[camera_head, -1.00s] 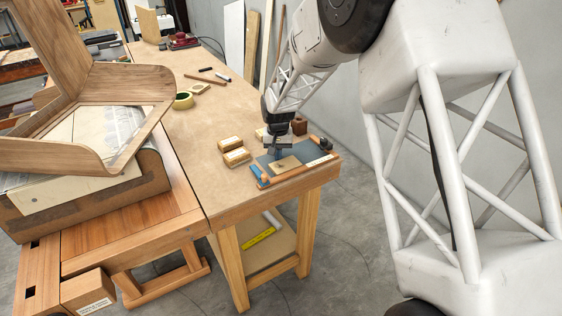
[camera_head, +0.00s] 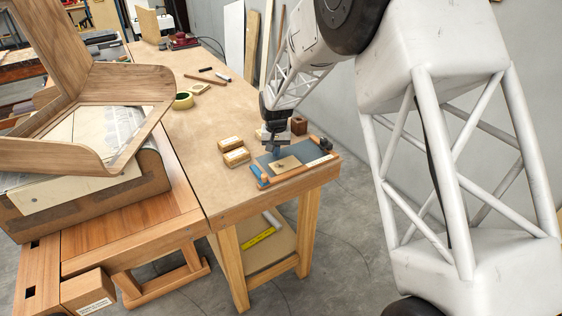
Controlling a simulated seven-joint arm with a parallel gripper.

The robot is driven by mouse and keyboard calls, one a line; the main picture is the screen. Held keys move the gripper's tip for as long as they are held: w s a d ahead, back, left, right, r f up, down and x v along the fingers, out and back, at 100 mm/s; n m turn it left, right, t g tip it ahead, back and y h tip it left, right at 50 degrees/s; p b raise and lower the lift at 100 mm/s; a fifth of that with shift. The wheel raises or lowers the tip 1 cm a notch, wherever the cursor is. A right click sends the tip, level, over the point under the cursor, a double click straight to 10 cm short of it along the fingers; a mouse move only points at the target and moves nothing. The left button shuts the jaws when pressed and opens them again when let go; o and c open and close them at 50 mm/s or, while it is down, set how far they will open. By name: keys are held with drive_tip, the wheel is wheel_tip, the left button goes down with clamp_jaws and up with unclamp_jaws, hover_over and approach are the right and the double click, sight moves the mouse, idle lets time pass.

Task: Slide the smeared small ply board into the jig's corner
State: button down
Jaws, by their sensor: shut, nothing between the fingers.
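The small ply board (camera_head: 286,164) lies flat on the blue-grey base of the jig (camera_head: 265,160), near its front wooden rail. A small dark spot shows on the board; the smear is too small to make out well. The jig sits at the front right corner of the workbench, with a blue part at its left end (camera_head: 259,170). My gripper (camera_head: 275,154) points down over the jig, just behind the board's far edge. It is shut with nothing between the fingers. Whether the fingertips touch the board or the base I cannot tell.
Two small labelled wooden blocks (camera_head: 236,157) stand left of the jig. A brown block (camera_head: 299,125) and another small block stand behind it. A tape roll (camera_head: 183,100) and sticks lie farther back. The bench between is clear. A large curved wooden piece (camera_head: 90,120) stands at left.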

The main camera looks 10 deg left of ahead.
drive_tip(key=shift+r, duration=3.25)
drive_tip(key=d, duration=0.8)
drive_tip(key=shift+s+d+r, duration=0.2)
drive_tip(key=shift+d+r, duration=0.05)
drive_tip(key=shift+d, duration=0.15)
drive_tip(key=shift+f, duration=0.15)
drive_tip(key=shift+f, duration=2.05)
drive_tip(key=shift+s+a+f, duration=0.1)
drive_tip(key=shift+s+a, duration=0.1)
drive_tip(key=shift+a, duration=0.05)
drive_tip(key=s+a, duration=0.9)
drive_tip(key=shift+s+f, duration=0.1)
drive_tip(key=shift+f, duration=0.4)
